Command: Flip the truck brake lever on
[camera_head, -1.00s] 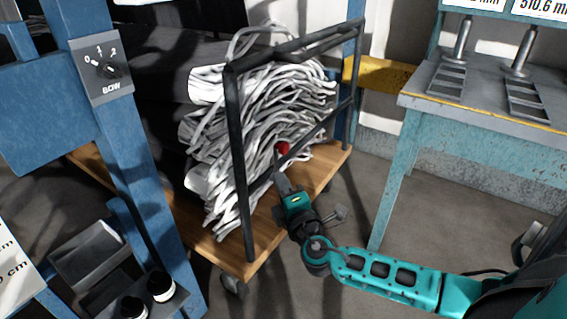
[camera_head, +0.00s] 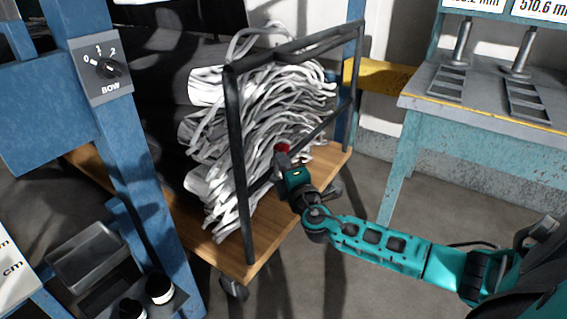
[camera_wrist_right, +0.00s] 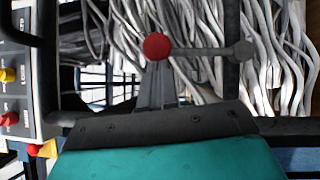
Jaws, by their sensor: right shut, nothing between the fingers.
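The brake lever's red knob (camera_head: 283,148) shows by the black end frame (camera_head: 237,140) of the truck (camera_head: 275,238), which has a wooden deck. In the right wrist view the red knob (camera_wrist_right: 156,46) sits on a grey rod (camera_wrist_right: 200,51) running right to a round grey end. My right gripper (camera_head: 281,160) is shut and empty, with its fingertips at the knob and partly covering it in the head view. In the wrist view the fingertips (camera_wrist_right: 157,75) lie just below the knob; I cannot tell whether they touch it. My left gripper is out of view.
A teal table (camera_head: 480,110) stands at the right. A blue post with a switch panel (camera_head: 105,68) stands at the left. Bare floor lies between truck and table.

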